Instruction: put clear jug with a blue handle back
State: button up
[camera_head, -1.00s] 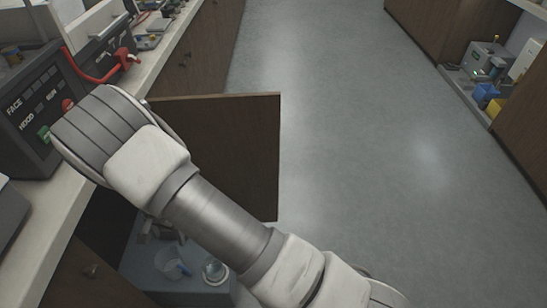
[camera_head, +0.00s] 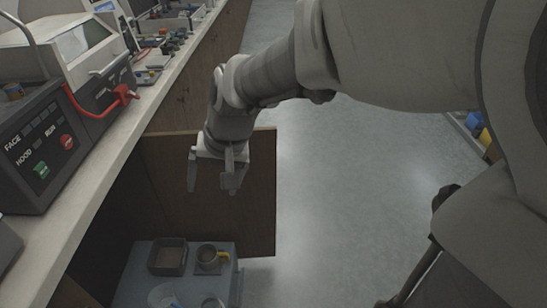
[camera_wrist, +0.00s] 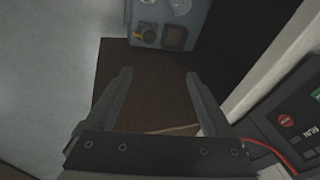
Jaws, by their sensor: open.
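A clear jug (camera_head: 162,295) stands on a blue-grey surface (camera_head: 145,254) low by the open cupboard, cut by the bottom edge of the head view. Its handle looks bluish but is too small to be sure. A clear vessel also shows at the top edge of the wrist view (camera_wrist: 180,6). A second clear round vessel (camera_head: 211,301) stands to the jug's right. My gripper (camera_head: 212,184) is open and empty, pointing down in front of the cupboard door, above and apart from the jug. Its spread fingers also show in the wrist view (camera_wrist: 159,74).
The brown cupboard door (camera_head: 256,200) stands open across the aisle side. The counter (camera_head: 93,172) with a dark control box (camera_head: 43,148) runs along the left. The floor (camera_head: 330,190) is clear.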

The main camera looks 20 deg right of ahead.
jog(key=s+d+r+n+t+h, duration=0.2)
jog(key=s+d+r, duration=0.4)
jog(key=s+d, duration=0.6)
jog(key=shift+s+t+h, duration=0.4)
jog(key=shift+s, duration=0.1)
